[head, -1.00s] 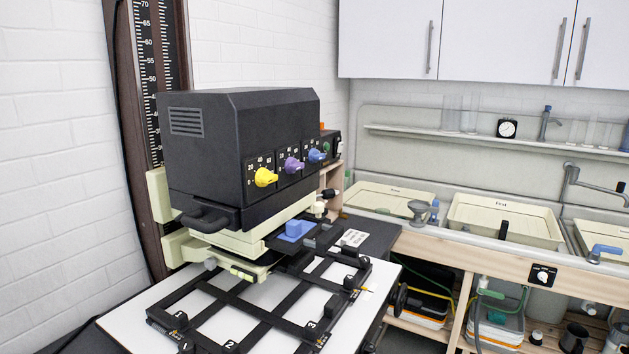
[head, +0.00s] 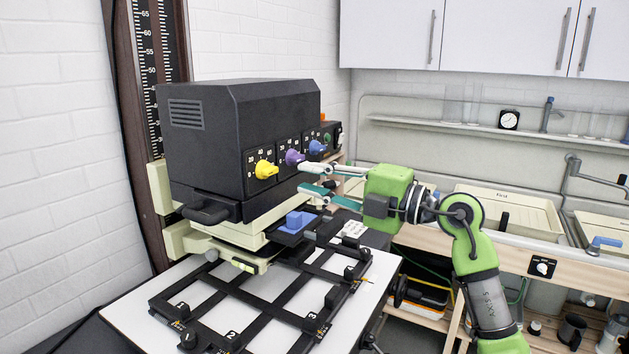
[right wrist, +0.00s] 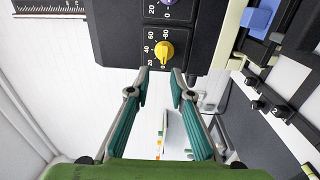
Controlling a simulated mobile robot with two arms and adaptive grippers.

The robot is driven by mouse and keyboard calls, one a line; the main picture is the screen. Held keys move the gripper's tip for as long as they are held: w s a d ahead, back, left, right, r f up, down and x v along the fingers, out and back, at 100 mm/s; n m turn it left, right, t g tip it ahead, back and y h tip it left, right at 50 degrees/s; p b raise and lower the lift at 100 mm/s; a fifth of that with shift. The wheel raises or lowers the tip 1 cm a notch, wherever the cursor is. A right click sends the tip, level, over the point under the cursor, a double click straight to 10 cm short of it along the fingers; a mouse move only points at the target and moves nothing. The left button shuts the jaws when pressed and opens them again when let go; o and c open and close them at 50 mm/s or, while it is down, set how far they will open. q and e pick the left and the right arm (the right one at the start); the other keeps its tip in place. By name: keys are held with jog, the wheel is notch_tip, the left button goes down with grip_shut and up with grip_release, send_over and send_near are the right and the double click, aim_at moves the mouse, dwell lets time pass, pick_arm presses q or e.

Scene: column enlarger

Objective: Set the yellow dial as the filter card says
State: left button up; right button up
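The yellow dial (head: 265,170) is on the front of the black enlarger head (head: 235,130), left of the purple dial (head: 294,158) and the blue dial (head: 316,147). In the right wrist view the yellow dial (right wrist: 164,50) sits beside a printed scale, just beyond the fingertips. My right gripper (head: 303,178) is open and empty, in front of the enlarger and right of the yellow dial. Its open fingers also show in the right wrist view (right wrist: 160,88). A small white card (head: 354,229) lies behind the easel; its text is too small to read. My left gripper is not in view.
A black easel frame (head: 268,290) lies on the white baseboard (head: 342,318) below the enlarger. A blue-handled part (head: 297,221) juts out under the head. Sink trays (head: 510,211) stand at the right.

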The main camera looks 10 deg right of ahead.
aim_at(274, 172)
jog(key=shift+f+x, duration=0.2)
jog(key=shift+x, duration=1.85)
jog(key=shift+b+x, duration=0.45)
jog(key=shift+x, duration=1.3)
jog(key=shift+w+p, duration=0.2)
jog(key=shift+p, duration=0.25)
